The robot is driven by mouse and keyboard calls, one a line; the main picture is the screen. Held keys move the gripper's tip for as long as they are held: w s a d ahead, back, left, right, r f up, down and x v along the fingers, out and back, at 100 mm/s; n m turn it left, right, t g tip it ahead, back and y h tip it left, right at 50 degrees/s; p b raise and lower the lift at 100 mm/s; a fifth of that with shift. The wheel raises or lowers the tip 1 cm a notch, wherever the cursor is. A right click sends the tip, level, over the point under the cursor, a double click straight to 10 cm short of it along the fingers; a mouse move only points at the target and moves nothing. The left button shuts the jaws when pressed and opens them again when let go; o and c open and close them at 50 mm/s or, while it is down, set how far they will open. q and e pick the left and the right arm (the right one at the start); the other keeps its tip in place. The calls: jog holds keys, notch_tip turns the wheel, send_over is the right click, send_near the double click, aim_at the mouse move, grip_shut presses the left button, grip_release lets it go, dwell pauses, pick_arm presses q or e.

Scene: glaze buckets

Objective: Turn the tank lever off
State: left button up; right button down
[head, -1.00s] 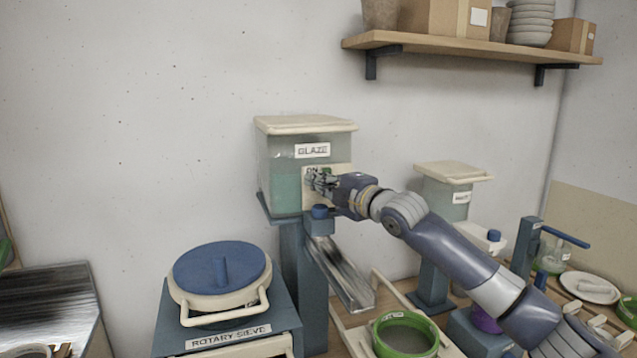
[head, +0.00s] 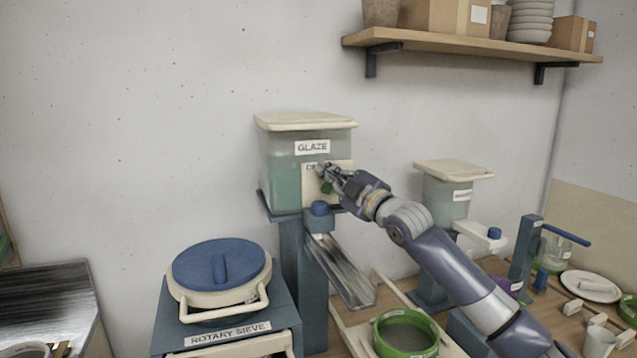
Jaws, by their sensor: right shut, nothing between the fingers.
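The glaze tank (head: 283,165) is a translucent box with a cream lid and a GLAZE label, on a blue-grey stand. A cream plate (head: 311,192) with partly hidden lettering is on its front. A small dark green piece (head: 327,187), perhaps the lever, shows at the plate beside my fingers. My right gripper (head: 325,172) is shut and empty in front of the plate's right part. I cannot tell whether it touches the green piece. A blue knob (head: 319,208) sits below the plate, above a metal chute. My left gripper is not in view.
A rotary sieve (head: 222,274) with a blue lid stands at the lower left. The metal chute (head: 343,270) slopes toward a green-rimmed bucket (head: 406,334). A second, smaller tank (head: 447,195) stands behind my right arm. A wall shelf (head: 470,45) is above.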

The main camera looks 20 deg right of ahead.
aim_at(342, 166)
jog(key=shift+w+d+f+m+t+h+b, duration=0.1)
jog(key=shift+d+f+m+t+h+b, duration=0.55)
jog(key=shift+m, duration=1.9)
jog(key=shift+s+d+f+m+t+h+p, duration=0.15)
jog(key=shift+d+m+h, duration=0.9)
jog(key=shift+m, duration=1.45)
jog(key=shift+w+d+f+m+t+h+b, duration=0.2)
jog(key=shift+d+m+t+h+b, duration=0.25)
jog(key=shift+m+h, duration=1.45)
jog(key=shift+m+y, duration=0.7)
jog(key=shift+m, duration=0.05)
jog(key=shift+r+p, duration=0.45)
jog(key=shift+p, duration=0.05)
notch_tip(342, 166, up, 4)
jog(key=p, duration=0.3)
jog(key=shift+f, duration=0.25)
jog(key=b+v, duration=0.4)
jog(key=v, duration=0.6)
jog(key=shift+d+f, duration=0.15)
jog(key=shift+f, duration=0.2)
